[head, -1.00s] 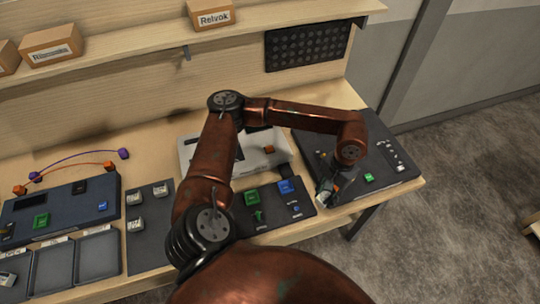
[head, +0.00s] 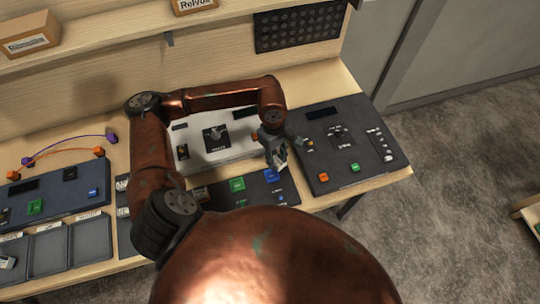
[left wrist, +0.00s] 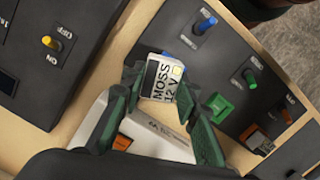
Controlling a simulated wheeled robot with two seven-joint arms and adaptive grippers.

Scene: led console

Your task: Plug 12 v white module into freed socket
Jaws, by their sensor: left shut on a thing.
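My left gripper (head: 277,158) is shut on the white 12 V module (left wrist: 162,84), whose "MOSS 12 V" label faces up in the left wrist view. The two dark green fingers (left wrist: 163,92) grip it from its sides. In the head view the gripper hangs by the front right corner of the white console (head: 222,143), near the dark front panel (head: 258,193). The held module looks raised above the surfaces, but its height is hard to judge. I cannot tell which socket is freed. My right gripper is not in view.
The front panel holds a green block (head: 237,184) and a blue block (head: 271,175). The right console (head: 357,130) carries orange (head: 325,177) and green (head: 354,167) blocks. A navy console (head: 60,195) and trays (head: 90,236) stand at left. A shelf with boxes (head: 30,32) runs behind.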

